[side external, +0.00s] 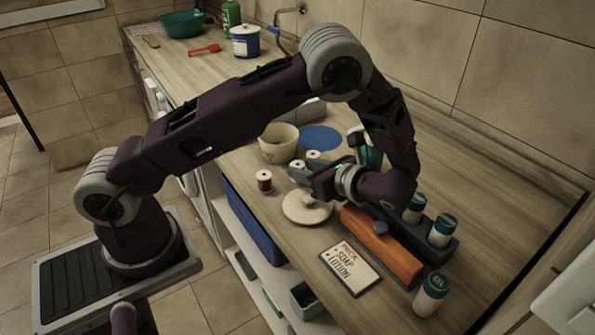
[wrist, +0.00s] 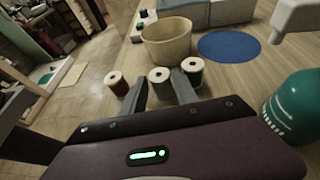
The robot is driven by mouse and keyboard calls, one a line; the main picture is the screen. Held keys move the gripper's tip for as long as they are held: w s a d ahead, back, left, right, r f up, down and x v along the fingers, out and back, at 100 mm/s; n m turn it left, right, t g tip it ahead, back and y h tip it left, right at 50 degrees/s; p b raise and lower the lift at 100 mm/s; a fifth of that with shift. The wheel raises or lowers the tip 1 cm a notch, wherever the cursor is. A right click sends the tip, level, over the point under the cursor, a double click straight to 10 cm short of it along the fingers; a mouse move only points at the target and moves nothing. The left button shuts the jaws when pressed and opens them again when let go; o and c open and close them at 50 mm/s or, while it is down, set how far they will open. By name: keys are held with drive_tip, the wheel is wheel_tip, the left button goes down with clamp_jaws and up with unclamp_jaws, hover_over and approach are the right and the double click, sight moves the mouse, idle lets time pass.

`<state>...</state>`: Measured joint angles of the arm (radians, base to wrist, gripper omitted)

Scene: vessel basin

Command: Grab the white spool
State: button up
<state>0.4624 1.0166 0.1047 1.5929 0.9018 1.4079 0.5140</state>
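My gripper (wrist: 159,84) is open, with its two grey fingers spread apart in the wrist view; it also shows in the side view (side external: 301,173), low over the counter. The white spool (wrist: 160,80), pale with a light round top, stands upright between the fingertips in the wrist view. I cannot tell whether it is fully between them or just beyond. A dark red spool (wrist: 117,83) stands left of the left finger; it also shows in the side view (side external: 264,181). A green spool (wrist: 193,72) stands just behind the right finger, partly hidden by it.
A cream pot (wrist: 167,42) stands behind the spools, with a flat blue disc (wrist: 229,46) to its right. A round cream lid (side external: 306,208) lies beneath my wrist. A teal bottle (wrist: 292,108), an orange block (side external: 381,246) and a soap sign (side external: 350,270) are close by.

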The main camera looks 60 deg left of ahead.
drive_tip(key=a+f, duration=0.2)
drive_tip(key=shift+s+a+f, duration=0.1)
drive_tip(key=shift+s+a, duration=0.05)
drive_tip(key=shift+a, duration=0.25)
clamp_jaws()
